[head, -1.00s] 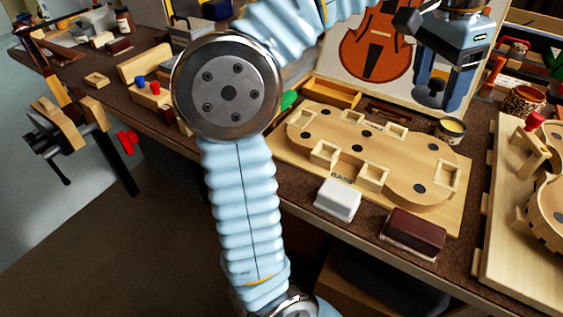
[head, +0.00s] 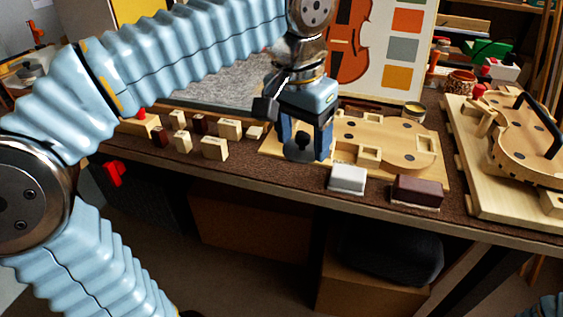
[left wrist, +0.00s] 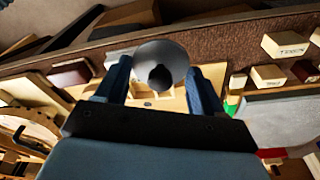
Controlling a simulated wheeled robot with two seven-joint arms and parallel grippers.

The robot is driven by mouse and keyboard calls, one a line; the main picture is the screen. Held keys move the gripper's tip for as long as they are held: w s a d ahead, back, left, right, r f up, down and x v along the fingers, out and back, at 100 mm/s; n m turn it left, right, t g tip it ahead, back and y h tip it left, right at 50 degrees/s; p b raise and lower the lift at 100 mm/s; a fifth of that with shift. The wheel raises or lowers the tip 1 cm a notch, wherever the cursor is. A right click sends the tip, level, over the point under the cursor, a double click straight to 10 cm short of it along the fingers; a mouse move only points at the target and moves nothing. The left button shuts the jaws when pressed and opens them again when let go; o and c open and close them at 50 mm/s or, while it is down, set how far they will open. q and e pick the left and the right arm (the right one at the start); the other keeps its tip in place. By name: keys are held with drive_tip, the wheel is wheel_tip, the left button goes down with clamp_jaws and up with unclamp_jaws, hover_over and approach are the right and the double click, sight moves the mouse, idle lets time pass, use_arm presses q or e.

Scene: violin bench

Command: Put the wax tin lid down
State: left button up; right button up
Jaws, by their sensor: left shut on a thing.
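My left gripper (head: 306,150) is shut on the wax tin lid and hangs over the left end of the wooden violin form. In the left wrist view the lid (left wrist: 174,53) is a round grey disc with a dark knob, between the two blue fingers of the left gripper (left wrist: 160,80). The wax tin (head: 414,111) stands open behind the form, with pale yellow wax inside, to the right of the gripper. My right gripper is out of view.
The violin form (head: 400,150) lies on a pale board. A white block (head: 347,178) and a dark red block (head: 417,190) sit along the bench's front. Several small wooden blocks (head: 214,147) stand left of the gripper, by a grey mat (head: 215,85). A violin board (head: 480,165) is at right.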

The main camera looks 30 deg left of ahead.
use_arm(q)
approach(289, 171)
drive_tip(key=shift+d+f+b, duration=0.3)
drive_tip(key=shift+d+f, duration=0.3)
drive_tip(key=shift+d, duration=0.15)
drive_tip(key=f, duration=0.1)
drive_tip(key=a+f, duration=0.1)
drive_tip(key=f, duration=0.1)
drive_tip(key=w+f, duration=0.1)
drive_tip(key=shift+a+f+b, duration=0.15)
drive_tip(key=shift+f+b, duration=0.1)
drive_tip(key=shift+b, duration=0.05)
drive_tip(key=shift+f, duration=0.25)
drive_tip(key=shift+f, duration=0.15)
drive_tip(key=o, duration=0.7)
drive_tip(key=shift+o, duration=0.2)
